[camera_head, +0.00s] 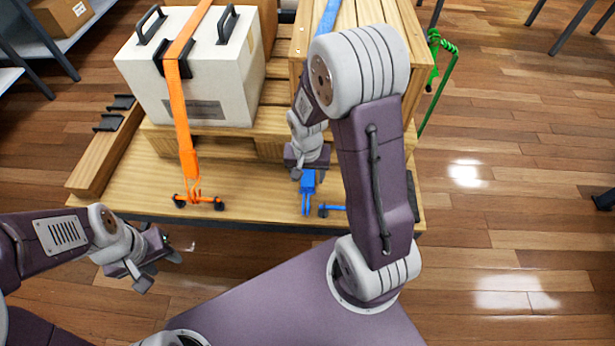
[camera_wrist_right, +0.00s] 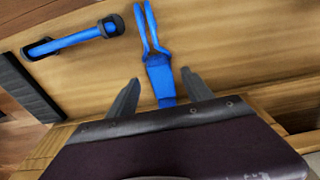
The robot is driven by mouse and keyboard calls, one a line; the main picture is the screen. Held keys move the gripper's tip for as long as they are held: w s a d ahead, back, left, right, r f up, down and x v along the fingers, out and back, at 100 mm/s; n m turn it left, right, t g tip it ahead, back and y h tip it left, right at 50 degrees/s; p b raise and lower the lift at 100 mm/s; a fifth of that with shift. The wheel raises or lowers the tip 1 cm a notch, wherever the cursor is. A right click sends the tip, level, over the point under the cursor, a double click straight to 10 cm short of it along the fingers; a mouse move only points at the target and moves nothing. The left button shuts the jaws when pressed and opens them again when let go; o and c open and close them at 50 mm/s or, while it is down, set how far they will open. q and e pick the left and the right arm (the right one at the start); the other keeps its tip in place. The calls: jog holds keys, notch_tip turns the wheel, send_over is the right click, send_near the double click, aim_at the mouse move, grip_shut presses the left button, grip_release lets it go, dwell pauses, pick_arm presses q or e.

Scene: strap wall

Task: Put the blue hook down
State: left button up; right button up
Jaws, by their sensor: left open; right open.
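The blue hook (camera_head: 307,192) hangs at the end of the blue strap (camera_head: 327,16) against the pallet's front. In the right wrist view the blue hook (camera_wrist_right: 155,50) has two prongs pointing up, and its lower body lies between the fingers. My right gripper (camera_head: 308,165) is open, just above the hook in the head view; its fingers (camera_wrist_right: 165,95) stand apart on either side of the hook's body, with gaps. A blue bar (camera_wrist_right: 80,38) with dark ends is beside the hook. My left gripper (camera_head: 155,262) is open and empty in front of the pallet's left side.
A white case (camera_head: 190,75) with black handles is held by an orange strap (camera_head: 178,100) ending at an orange hook (camera_head: 193,190). A wooden crate (camera_head: 412,60) stands right of it. A green strap (camera_head: 440,75) hangs at the right.

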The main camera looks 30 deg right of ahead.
notch_tip(320, 180, up, 10)
jog(key=p, duration=0.3)
jog(key=s+a+n, duration=0.4)
jog(key=s+n, duration=0.2)
jog(key=s, duration=0.2)
jog(key=shift+s+a+f+y, duration=0.15)
jog(key=shift+a+f+y, duration=0.15)
jog(key=shift+a+y, duration=0.1)
notch_tip(320, 180, up, 22)
jog(key=p, duration=2.2)
jog(key=shift+f, duration=0.1)
